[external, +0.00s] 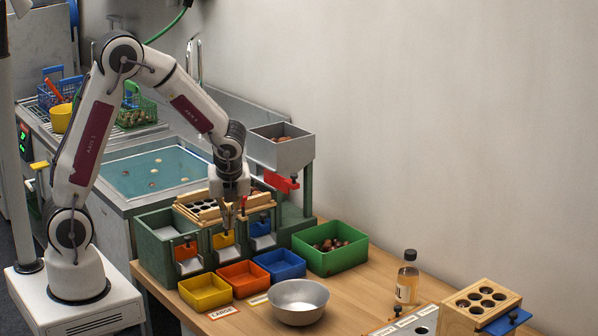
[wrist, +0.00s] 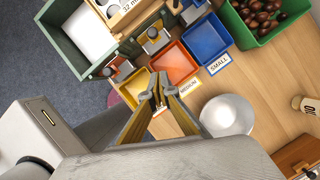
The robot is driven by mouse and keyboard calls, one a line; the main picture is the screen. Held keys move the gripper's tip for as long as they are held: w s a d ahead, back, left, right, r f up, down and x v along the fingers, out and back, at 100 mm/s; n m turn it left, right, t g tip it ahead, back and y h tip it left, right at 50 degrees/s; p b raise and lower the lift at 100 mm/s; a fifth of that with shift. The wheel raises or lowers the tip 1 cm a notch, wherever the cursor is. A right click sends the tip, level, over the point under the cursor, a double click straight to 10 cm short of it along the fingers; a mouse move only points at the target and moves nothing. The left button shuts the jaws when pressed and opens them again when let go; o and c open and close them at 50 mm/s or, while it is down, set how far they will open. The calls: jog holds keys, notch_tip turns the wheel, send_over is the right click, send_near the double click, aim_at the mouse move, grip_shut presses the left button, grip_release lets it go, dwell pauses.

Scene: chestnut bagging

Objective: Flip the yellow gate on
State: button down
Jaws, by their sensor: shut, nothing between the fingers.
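The yellow gate (external: 223,240) is the middle of three coloured gates on the front of the green sorting machine (external: 157,248), between an orange gate (external: 186,251) and a blue gate (external: 260,228). My gripper (external: 229,222) points down close to the yellow gate in the external view and partly covers it. I cannot tell whether it touches the gate. In the wrist view my gripper (wrist: 157,90) is shut with nothing between its fingers, and the gates show beyond its tips. The gate's exact position, on or off, is too small to tell.
Yellow (external: 205,292), orange (external: 243,279) and blue (external: 280,264) trays stand before the machine. A green bin (external: 330,258) of chestnuts is to their right. A metal bowl (external: 298,302), a bottle (external: 407,278) and a wooden holder (external: 480,308) stand on the table. A hopper (external: 281,149) rises behind.

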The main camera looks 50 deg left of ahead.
aim_at(227, 231)
jog(key=shift+f, duration=0.2)
jog(key=shift+x, duration=4.8)
jog(key=shift+w+a+r, duration=0.35)
jog(key=shift+a+r, duration=0.35)
jog(key=shift+w+a+r, duration=0.4)
jog(key=shift+a+r, duration=0.3)
jog(key=shift+r, duration=1.95)
jog(key=shift+f, duration=0.1)
